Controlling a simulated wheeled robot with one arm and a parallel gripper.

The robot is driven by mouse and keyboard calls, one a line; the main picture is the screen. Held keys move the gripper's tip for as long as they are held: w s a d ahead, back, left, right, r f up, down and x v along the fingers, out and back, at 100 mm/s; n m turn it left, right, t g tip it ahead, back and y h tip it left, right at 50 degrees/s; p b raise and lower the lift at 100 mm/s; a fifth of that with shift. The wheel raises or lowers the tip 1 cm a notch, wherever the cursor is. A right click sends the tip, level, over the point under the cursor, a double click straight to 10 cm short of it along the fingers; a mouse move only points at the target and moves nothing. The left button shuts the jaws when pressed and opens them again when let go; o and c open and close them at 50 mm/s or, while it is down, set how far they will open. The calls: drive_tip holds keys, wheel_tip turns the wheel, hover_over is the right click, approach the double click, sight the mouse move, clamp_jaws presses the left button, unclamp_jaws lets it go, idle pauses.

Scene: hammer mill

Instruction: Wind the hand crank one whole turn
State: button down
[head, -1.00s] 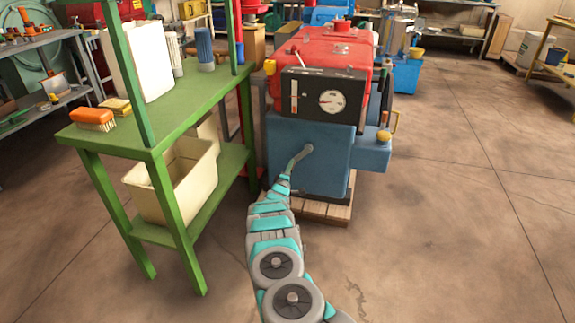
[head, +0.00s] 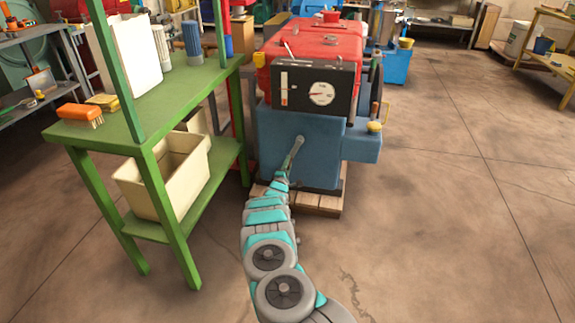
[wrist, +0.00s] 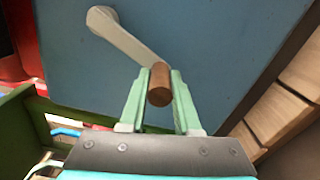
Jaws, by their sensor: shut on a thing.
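The hand crank has a pale grey metal arm (wrist: 128,38) on the blue front face of the machine (head: 320,165). In the head view its hub (head: 299,140) is near the middle of that face and the arm slants down and slightly left. The brown wooden crank handle (wrist: 159,84) is between the two green fingers of my gripper (wrist: 160,78), which is shut on it. In the head view my gripper (head: 283,174) is at the lower end of the crank, small and hard to make out, and the handle is hidden.
A green bench (head: 150,108) with a cream bin (head: 165,180) on its lower shelf stands close left of my arm. A wooden pallet (head: 322,203) lies under the machine. A gauge panel (head: 311,87) sits above the crank. The floor to the right is clear.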

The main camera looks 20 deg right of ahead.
drive_tip(key=shift+f, duration=0.15)
drive_tip(key=c, duration=0.6)
unclamp_jaws()
drive_tip(key=shift+v, duration=3.9)
